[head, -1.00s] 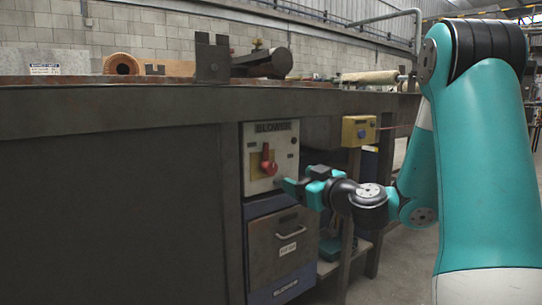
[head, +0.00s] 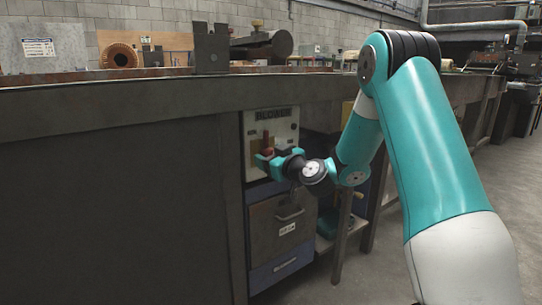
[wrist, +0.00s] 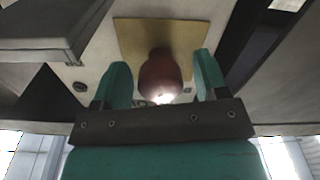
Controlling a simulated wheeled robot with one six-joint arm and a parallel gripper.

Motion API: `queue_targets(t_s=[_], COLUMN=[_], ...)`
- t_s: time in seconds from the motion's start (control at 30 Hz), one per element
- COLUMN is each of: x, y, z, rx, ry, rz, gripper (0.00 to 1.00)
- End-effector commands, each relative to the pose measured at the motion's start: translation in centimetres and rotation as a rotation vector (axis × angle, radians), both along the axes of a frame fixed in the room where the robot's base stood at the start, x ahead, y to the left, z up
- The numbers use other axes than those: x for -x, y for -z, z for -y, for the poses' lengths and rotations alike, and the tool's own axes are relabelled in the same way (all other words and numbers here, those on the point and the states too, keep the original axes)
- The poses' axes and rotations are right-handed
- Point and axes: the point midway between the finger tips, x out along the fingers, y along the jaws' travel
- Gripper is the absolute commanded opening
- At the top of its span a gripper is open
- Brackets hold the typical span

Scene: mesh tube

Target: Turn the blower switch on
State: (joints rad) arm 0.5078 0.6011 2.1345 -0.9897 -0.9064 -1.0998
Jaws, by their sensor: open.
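The blower switch box is a pale panel (head: 286,128) marked BLOWER, under the bench top in the head view. Its red switch handle (head: 266,144) is mostly hidden behind my gripper (head: 264,162) there. In the wrist view the red handle (wrist: 160,76) stands in front of a yellow plate (wrist: 133,38). My gripper (wrist: 162,82) is open, with one teal finger on each side of the handle. Narrow gaps show between the handle and both fingers. The handle's exact turn angle is hard to tell.
A drawer (head: 283,222) with a handle sits below the switch box. The bench edge (head: 130,92) overhangs above, with a metal block (head: 211,50) and a copper-coloured coil (head: 120,55) on it. The floor (head: 500,200) at right is clear.

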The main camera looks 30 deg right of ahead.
Motion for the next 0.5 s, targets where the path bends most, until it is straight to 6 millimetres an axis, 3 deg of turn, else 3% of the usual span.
queue_targets(t_s=[0.03,0.23,0.5], x=[0.02,0.04,0.05], y=[0.0,-0.01,-0.01], z=[0.01,0.02,0.02], rx=[0.0,0.0,-0.016], ry=[0.0,0.0,0.0], rz=[0.0,0.0,-0.001], gripper=[0.65,0.19,0.18])
